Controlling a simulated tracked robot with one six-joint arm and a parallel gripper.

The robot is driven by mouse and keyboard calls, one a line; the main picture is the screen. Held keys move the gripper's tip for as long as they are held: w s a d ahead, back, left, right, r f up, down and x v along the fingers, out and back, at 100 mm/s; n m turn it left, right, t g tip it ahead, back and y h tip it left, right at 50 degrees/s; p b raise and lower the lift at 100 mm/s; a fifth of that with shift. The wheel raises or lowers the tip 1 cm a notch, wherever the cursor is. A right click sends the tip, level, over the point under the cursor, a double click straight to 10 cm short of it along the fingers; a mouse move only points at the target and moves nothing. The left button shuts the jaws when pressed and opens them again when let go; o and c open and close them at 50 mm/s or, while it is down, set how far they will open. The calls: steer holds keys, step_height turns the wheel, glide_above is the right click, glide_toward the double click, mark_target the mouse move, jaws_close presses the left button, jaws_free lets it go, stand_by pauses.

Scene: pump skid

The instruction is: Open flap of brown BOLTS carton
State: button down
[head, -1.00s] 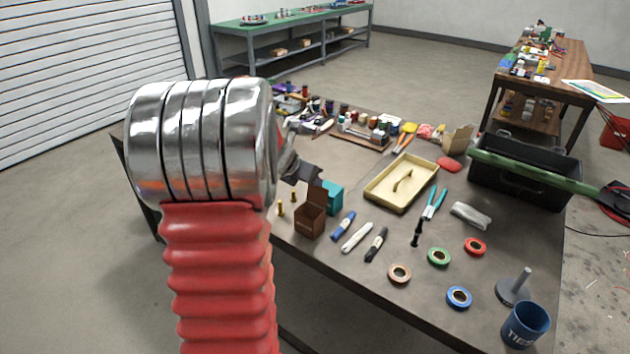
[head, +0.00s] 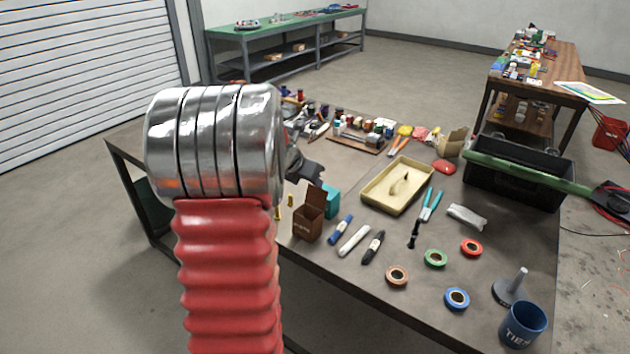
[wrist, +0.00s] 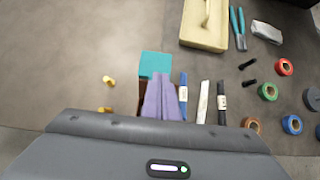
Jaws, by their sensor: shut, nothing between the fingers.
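The brown BOLTS carton (head: 307,226) stands near the left edge of the dark table in the head view. Its flap (head: 316,201) stands up, tilted, at the carton's back right. In the wrist view a strip of the brown carton (wrist: 142,99) shows beside the purple fingers, which hide most of it. My gripper (wrist: 160,97) is shut and empty, its fingertips over the carton in that view. In the head view the dark gripper (head: 312,171) shows above and behind the carton, partly hidden by my arm. I cannot tell whether it touches the flap.
A teal box (head: 332,201) stands right behind the carton. Small brass pieces (wrist: 109,80) lie to its left. A blue marker (head: 341,229), a white marker (head: 354,240) and a black marker (head: 374,247) lie to its right. A cream tray (head: 375,202) sits farther back.

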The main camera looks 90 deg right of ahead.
steer(key=shift+r, duration=0.2)
stand_by(0.4)
steer(key=shift+r, duration=0.65)
step_height(320, 180, up, 9)
glide_above(318, 190)
steer(key=shift+r, duration=0.15)
stand_by(0.9)
stand_by(0.7)
